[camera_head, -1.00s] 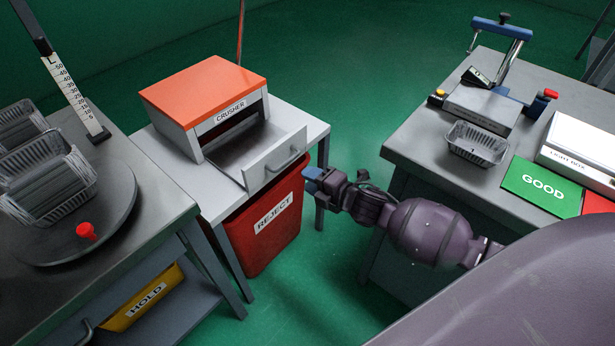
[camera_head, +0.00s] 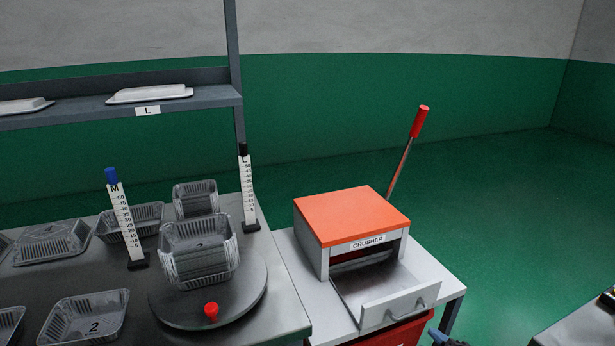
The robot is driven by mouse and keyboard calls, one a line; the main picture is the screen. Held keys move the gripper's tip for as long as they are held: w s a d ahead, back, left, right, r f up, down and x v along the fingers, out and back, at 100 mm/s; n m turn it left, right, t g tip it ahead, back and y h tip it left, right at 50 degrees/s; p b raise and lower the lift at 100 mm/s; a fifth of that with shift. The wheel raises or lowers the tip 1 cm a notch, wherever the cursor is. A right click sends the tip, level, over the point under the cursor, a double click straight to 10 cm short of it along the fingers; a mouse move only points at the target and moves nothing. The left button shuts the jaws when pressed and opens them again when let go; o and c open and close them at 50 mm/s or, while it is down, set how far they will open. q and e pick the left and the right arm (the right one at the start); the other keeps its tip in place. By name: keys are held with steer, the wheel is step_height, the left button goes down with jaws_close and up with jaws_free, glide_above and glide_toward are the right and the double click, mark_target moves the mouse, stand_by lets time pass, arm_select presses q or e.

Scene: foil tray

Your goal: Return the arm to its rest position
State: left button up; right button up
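Only the blue tip and a dark part of my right gripper (camera_head: 438,336) show at the bottom edge, in front of the crusher's drawer and beside the red bin; the rest of that arm is out of frame, and I cannot tell if the fingers are apart. My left gripper is not in view. The crusher (camera_head: 352,216) has an orange top, a raised red-handled lever (camera_head: 408,150) and its drawer (camera_head: 400,305) pulled out. A stack of foil trays (camera_head: 198,250) stands on the round turntable (camera_head: 245,290) on the left table.
More foil trays (camera_head: 85,318) lie across the left table. Two upright scales, M (camera_head: 127,225) and L (camera_head: 248,195), stand among them. A shelf (camera_head: 75,113) with white lids (camera_head: 150,93) is above. The red bin (camera_head: 400,332) sits under the crusher.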

steer(key=s+f+m+g+h+p, duration=0.2)
steer(key=s+m, duration=1.2)
steer(key=s, duration=1.5)
steer(key=g+h+p, duration=0.1)
steer(key=h+p, duration=0.1)
steer(key=p, duration=0.1)
steer(key=shift+d+g+p, duration=0.3)
steer(key=shift+p, duration=0.05)
